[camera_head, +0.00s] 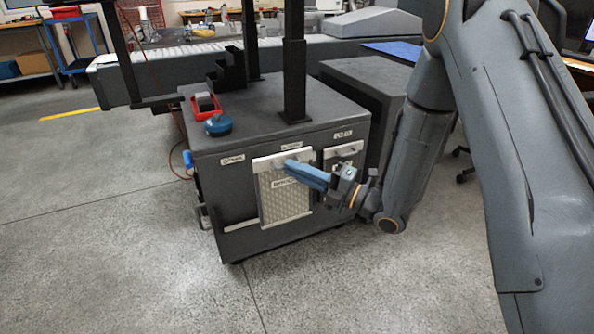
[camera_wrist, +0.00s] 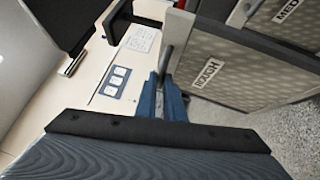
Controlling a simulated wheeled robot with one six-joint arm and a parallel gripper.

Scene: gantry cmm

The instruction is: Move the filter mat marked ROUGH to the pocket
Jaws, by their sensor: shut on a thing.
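The filter mat marked ROUGH (camera_head: 285,205) is a pale, textured panel with a light frame, upright at the front of the dark cabinet. In the wrist view its ROUGH label shows on the grey mat (camera_wrist: 235,70). My gripper (camera_head: 293,164), with blue fingers, is shut on the mat's upper part, seemingly its handle. In the wrist view the fingers (camera_wrist: 162,95) meet at a dark bar beside the mat. I cannot tell whether the mat touches the cabinet. Left of it is a bare labelled front area with a ledge (camera_head: 240,227); I cannot tell whether this is the pocket.
A second mat (camera_head: 343,157) sits right of the first; the wrist view shows one marked MED (camera_wrist: 290,12). The cabinet top (camera_head: 260,105) carries a red tray (camera_head: 206,106), a blue round object (camera_head: 218,125) and a gantry post (camera_head: 294,80). Floor in front is clear.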

